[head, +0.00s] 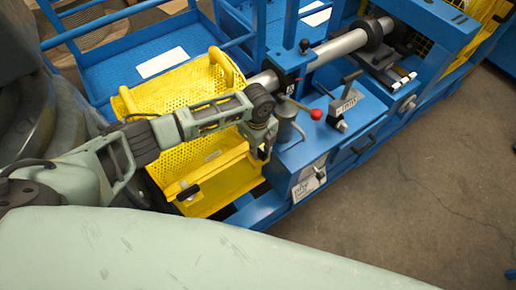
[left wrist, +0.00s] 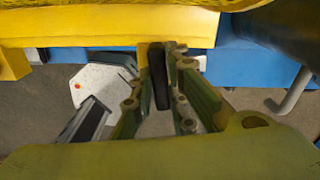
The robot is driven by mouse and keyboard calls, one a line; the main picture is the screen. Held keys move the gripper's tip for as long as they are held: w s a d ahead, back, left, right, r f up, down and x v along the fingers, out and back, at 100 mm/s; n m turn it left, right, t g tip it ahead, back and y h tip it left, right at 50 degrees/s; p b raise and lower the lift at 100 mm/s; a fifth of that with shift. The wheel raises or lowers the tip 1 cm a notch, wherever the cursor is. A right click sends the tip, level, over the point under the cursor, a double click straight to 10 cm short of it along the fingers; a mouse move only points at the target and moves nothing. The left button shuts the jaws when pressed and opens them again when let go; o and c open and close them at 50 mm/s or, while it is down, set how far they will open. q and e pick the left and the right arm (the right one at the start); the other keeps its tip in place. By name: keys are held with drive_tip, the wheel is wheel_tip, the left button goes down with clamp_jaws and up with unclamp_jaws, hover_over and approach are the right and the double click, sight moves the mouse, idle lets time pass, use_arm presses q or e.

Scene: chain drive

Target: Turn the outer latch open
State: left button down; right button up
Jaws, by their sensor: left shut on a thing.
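A yellow perforated guard (head: 215,185) sits at the left end of the blue machine. A black latch (head: 187,192) shows on its front, left of my gripper. My left gripper (head: 263,152) points down at the right end of the guard's front edge. In the left wrist view, the left gripper (left wrist: 160,105) is shut on a black latch handle (left wrist: 158,75), next to a yellow edge. The handle stands upright between the fingers in that picture. In the head view my gripper hides this handle. My right gripper is not in view.
The blue machine (head: 340,115) lies close to the right of the gripper. A steel shaft (head: 340,46) runs behind. Grey floor (head: 420,175) at right is clear.

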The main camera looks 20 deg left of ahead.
use_arm(q)
drive_tip(key=shift+w+r+m, duration=0.1)
drive_tip(key=shift+w+m, duration=0.05)
drive_tip(key=shift+m, duration=0.75)
drive_tip(key=c, duration=1.7)
unclamp_jaws()
wheel_tip(320, 180, up, 12)
